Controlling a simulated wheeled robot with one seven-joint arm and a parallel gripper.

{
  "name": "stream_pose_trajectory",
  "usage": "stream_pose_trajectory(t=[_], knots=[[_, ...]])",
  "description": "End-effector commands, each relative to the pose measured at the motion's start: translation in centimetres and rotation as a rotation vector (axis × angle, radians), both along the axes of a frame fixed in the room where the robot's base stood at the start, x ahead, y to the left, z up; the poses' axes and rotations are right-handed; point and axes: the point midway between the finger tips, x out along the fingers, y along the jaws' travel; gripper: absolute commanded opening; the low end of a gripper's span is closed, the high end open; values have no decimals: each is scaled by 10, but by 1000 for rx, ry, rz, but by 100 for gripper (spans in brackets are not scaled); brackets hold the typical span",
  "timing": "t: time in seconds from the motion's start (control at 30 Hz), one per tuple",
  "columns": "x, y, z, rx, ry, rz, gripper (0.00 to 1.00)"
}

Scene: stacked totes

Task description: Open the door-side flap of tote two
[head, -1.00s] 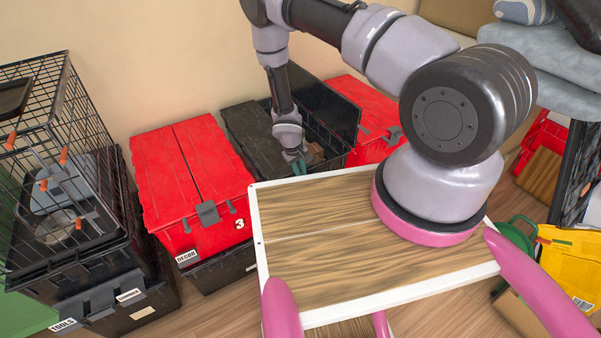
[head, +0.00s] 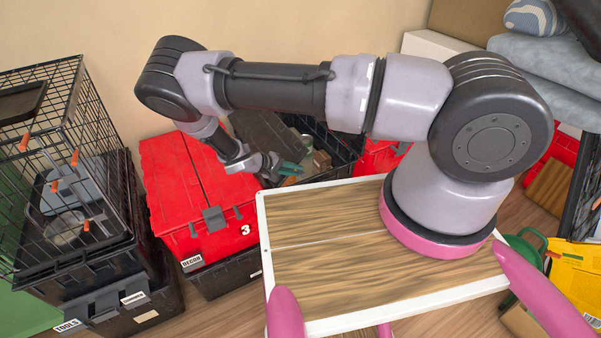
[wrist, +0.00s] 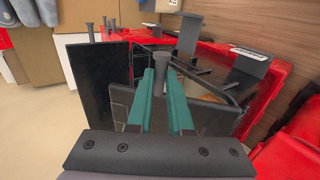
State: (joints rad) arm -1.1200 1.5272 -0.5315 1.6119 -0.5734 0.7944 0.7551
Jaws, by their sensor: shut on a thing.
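Tote two appears to be the black tote (head: 345,160) between two red totes; its number is hidden. Its left grey-black flap (head: 268,135) is tilted up, and the inside shows in part. My gripper (head: 288,168), with teal fingers, is at this flap's near edge, right of red tote three. In the wrist view, the teal fingers (wrist: 160,75) are close together, at a dark rod-like handle (wrist: 188,62) that seems to belong to the flap. A black panel (wrist: 95,90) stands at left in the wrist view.
Red tote three (head: 190,185) stands left, lid shut, on a black tote. A wire crate (head: 60,150) stands on black totes at far left. A can and a small box (head: 322,160) are inside the open tote. My arm blocks much of the back.

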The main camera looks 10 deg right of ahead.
Motion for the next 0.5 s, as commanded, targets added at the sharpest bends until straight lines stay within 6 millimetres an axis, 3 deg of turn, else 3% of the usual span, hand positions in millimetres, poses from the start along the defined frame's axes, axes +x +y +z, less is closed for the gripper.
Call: stream_pose_trajectory(t=[0.33,0.5], knots=[[-12,36,11,-309,-102,5,0],[-17,53,15,-293,-94,1,0]])
